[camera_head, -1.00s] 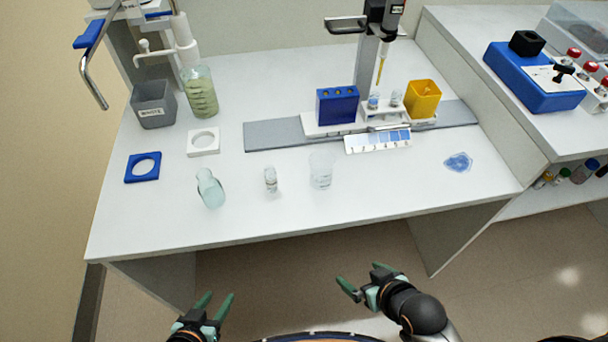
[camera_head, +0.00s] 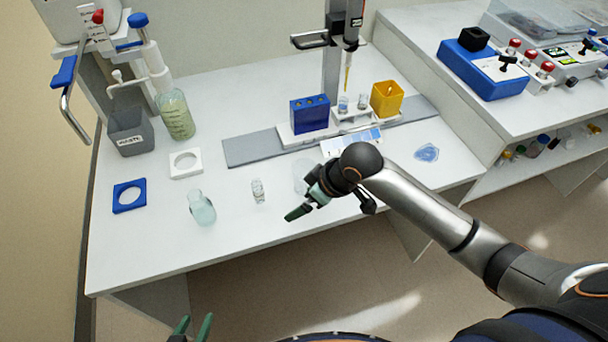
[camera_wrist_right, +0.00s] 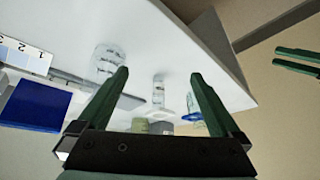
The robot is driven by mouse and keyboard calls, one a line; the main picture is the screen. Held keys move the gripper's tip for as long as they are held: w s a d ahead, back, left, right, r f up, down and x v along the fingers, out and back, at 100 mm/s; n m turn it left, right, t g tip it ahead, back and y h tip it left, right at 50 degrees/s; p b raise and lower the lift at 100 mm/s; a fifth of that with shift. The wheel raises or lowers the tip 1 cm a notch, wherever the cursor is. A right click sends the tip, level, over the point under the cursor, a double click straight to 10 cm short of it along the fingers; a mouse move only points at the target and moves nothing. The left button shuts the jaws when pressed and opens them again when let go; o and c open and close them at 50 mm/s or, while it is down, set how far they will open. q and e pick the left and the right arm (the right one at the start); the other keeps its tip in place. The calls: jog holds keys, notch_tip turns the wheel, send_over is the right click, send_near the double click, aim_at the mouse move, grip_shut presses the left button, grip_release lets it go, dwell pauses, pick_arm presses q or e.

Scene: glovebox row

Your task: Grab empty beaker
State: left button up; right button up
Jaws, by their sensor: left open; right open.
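The clear beaker (camera_head: 301,172) stands on the white bench, partly hidden behind my right gripper in the head view. It also shows in the right wrist view (camera_wrist_right: 107,56), beside the left-hand finger and apart from the jaws' middle. My right gripper (camera_head: 312,200) is open and empty, over the bench's front part close to the beaker. Its fingers also show in the right wrist view (camera_wrist_right: 160,75), with a small vial (camera_wrist_right: 158,95) visible between them. My left gripper (camera_head: 195,322) is open and empty, low in front of the bench and far from the beaker.
The small vial (camera_head: 258,191) and a pale glass flask (camera_head: 202,210) stand left of the beaker. Behind are a blue rack (camera_head: 309,115), a yellow box (camera_head: 387,98) and a pipette stand (camera_head: 332,75). A grey waste bin (camera_head: 130,132) stands at the left.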

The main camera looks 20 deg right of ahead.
jog(key=h, duration=0.1)
send_near(312, 167)
jog(key=s+a, duration=0.2)
jog(key=shift+g, duration=0.3)
jog(key=x, duration=0.5)
jog(key=shift+w+a, duration=0.25)
jog(key=shift+w, duration=0.15)
jog(key=shift+d+b+x, duration=0.1)
jog(key=shift+b+x, duration=0.1)
jog(key=shift+x, duration=1.4)
jog(key=shift+d+b+x, duration=0.15)
jog(key=shift+b+x, duration=0.05)
jog(key=shift+x, duration=1.4)
jog(key=shift+w, duration=0.2)
jog(key=shift+c, duration=0.4)
jog(key=c, duration=1.2)
